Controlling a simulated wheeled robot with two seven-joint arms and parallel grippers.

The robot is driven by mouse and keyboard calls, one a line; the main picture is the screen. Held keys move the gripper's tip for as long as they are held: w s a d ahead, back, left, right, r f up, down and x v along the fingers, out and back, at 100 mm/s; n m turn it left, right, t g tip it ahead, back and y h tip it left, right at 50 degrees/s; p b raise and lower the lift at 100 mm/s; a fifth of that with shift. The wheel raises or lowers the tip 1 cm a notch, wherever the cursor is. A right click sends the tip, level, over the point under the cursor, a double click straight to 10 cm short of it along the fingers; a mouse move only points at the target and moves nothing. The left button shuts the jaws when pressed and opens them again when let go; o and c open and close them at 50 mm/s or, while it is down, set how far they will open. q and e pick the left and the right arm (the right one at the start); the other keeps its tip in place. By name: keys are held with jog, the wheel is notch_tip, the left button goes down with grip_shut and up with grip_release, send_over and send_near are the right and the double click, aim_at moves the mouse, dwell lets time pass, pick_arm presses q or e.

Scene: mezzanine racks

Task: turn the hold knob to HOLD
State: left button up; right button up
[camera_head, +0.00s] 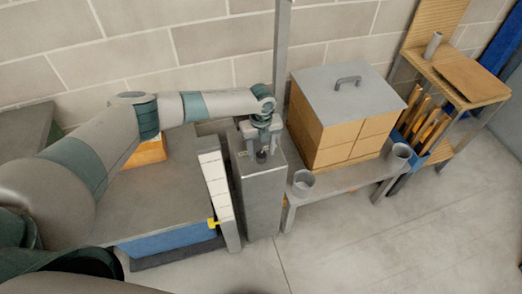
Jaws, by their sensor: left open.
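My left gripper (261,148) reaches in from the left and points down over the top of a grey metal pedestal (262,205). Its fingers are open, one on each side of a small dark knob (262,157) on the pedestal top. Whether the fingers touch the knob I cannot tell. The gripper hides part of the knob, and I cannot read any marking or its setting. My right gripper is not in view.
A white-faced panel (215,185) with a yellow tab (212,223) stands close left of the pedestal. A grey post (281,60) rises behind. Floor in front is clear.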

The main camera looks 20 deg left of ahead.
pick_arm(q)
jog(key=shift+f, duration=0.6)
jog(key=shift+c, duration=0.5)
jog(key=c, duration=1)
jog(key=shift+o, duration=0.2)
